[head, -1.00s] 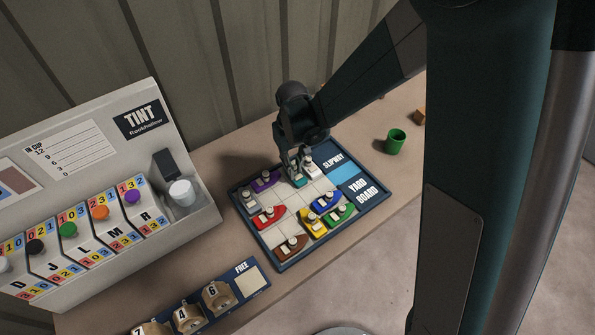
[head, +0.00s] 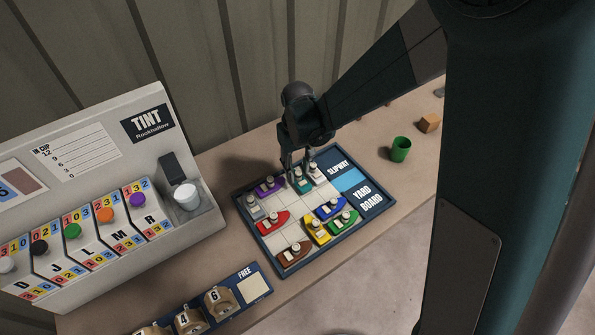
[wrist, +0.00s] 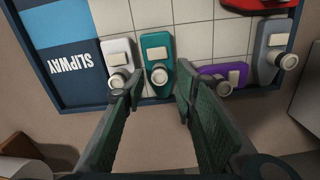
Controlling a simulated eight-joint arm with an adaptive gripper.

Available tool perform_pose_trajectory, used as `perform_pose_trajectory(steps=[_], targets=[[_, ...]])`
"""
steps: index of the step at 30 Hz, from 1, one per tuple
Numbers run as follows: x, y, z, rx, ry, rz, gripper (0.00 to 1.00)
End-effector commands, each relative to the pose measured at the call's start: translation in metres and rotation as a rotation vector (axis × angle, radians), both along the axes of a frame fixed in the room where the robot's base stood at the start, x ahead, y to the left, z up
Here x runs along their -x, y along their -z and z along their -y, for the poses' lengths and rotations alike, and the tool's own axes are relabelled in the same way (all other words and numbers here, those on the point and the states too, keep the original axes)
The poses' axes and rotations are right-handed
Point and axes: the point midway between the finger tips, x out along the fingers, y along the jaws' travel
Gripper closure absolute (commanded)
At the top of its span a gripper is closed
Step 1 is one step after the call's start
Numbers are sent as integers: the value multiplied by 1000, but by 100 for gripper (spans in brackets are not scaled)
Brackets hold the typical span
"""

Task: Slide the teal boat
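The teal boat (head: 303,184) sits on the yard board (head: 267,220), in the row along the board's back edge, between the white boat (head: 317,173) and the purple boat (head: 268,187). My gripper (head: 297,167) is at the peg end of the teal boat. In the wrist view my gripper (wrist: 157,76) is open, its fingers either side of the peg with visible gaps. The left fingertip is close to the white boat's peg (wrist: 118,79).
Grey (head: 253,207), red (head: 273,222), blue (head: 330,207), yellow (head: 317,230), green (head: 343,221) and brown (head: 294,253) boats stand on the board. Bare squares lie mid-board. The slipway (head: 347,180) is at its right. A tint machine (head: 150,125) stands left; a green cup (head: 401,149) stands right.

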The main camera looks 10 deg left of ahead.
Motion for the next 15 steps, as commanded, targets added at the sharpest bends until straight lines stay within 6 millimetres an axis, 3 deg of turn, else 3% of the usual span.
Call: perform_pose_trajectory(steps=[15], targets=[[0, -66, 0, 0, 0, 0, 71]])
